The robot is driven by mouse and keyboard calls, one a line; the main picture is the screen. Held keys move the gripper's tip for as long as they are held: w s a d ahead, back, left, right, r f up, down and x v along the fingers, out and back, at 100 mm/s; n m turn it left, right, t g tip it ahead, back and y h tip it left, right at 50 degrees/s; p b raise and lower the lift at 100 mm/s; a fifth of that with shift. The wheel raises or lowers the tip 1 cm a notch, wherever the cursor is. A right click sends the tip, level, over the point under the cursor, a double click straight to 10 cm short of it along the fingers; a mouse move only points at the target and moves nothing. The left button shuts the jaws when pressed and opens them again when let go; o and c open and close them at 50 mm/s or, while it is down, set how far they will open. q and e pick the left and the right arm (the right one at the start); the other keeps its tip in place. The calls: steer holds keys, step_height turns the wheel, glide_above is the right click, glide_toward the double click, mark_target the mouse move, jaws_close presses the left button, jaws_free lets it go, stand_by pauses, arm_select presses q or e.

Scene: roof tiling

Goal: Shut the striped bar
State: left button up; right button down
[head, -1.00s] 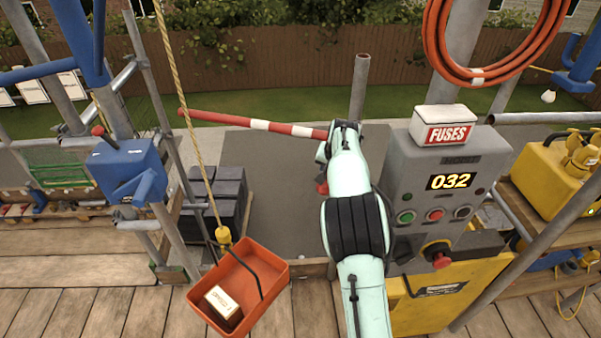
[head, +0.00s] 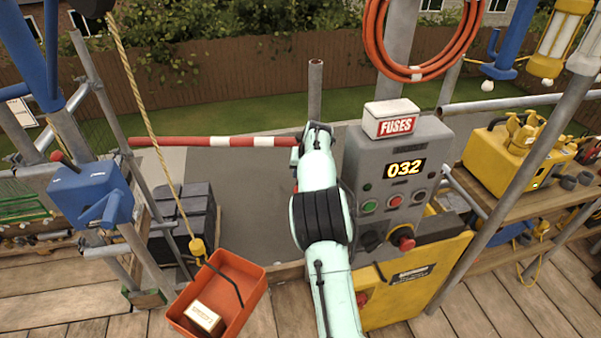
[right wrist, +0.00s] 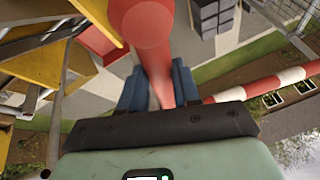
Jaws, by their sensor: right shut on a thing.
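The red-and-white striped bar (head: 225,141) reaches left from my right gripper, nearly level in the head view. In the right wrist view the bar (right wrist: 265,87) runs off to the right. My right gripper (right wrist: 160,90) is shut on a red part of the bar, between its blue fingers. In the head view my arm mostly hides this grip. My left gripper is not in view.
A grey control box (head: 395,165) reading 032 stands right of my arm, with a fuse box (head: 391,118) on top. An orange tub (head: 240,280) hangs on a rope at the lower middle. Dark blocks (head: 185,215) are stacked behind it. The grey ground beyond the bar is open.

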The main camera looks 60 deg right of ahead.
steer(key=shift+r, duration=0.1)
steer(key=c, duration=0.8)
jaws_free()
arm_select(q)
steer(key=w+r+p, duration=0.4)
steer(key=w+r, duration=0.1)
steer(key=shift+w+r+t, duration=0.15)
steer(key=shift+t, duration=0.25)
arm_select(e)
step_height(320, 180, up, 20)
steer(key=shift+w, duration=0.1)
